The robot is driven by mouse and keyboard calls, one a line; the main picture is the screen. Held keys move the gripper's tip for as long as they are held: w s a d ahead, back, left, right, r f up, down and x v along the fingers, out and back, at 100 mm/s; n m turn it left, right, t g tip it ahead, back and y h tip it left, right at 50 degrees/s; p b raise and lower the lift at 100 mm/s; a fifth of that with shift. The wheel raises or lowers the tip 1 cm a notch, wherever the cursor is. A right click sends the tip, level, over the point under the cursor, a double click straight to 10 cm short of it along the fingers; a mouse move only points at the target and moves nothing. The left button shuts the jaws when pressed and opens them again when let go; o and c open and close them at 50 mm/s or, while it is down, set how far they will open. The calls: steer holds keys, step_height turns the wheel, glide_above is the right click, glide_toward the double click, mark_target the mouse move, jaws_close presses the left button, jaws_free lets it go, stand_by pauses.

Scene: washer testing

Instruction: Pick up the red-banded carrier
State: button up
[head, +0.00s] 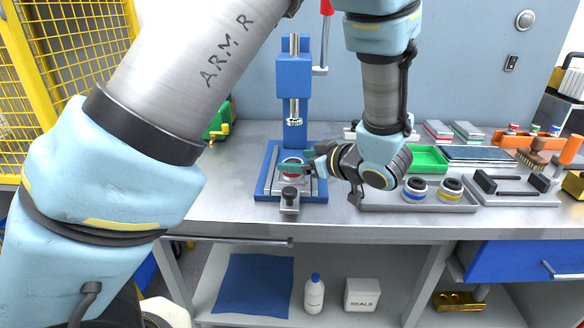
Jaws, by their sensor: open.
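The red-banded carrier (292,160) sits on the blue base of the bench press, below the ram. Only its upper part with some red shows; the rest is hidden behind a finger. My gripper (294,169) reaches in from the right at base height, its teal fingers open at the carrier. A finger crosses the carrier's front in the picture. I cannot tell whether the fingers touch it.
The blue press (294,84) rises behind, with a red-handled lever at its right. A black-knobbed clamp (290,198) stands in front. A grey tray (400,206) at right holds blue-banded (415,190) and yellow-banded (450,189) carriers. A green tray (428,158) lies behind.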

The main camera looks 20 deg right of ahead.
mark_target(286, 160)
steer(key=x, duration=0.2)
steer(key=p+x, duration=0.1)
steer(key=x, duration=0.1)
steer(key=shift+a+r, duration=0.15)
steer(key=shift+a, duration=0.2)
steer(key=shift+w+a+f, duration=0.15)
steer(key=shift+w+f, duration=0.15)
steer(key=shift+w, duration=0.25)
steer(key=shift+c, duration=0.4)
jaws_close()
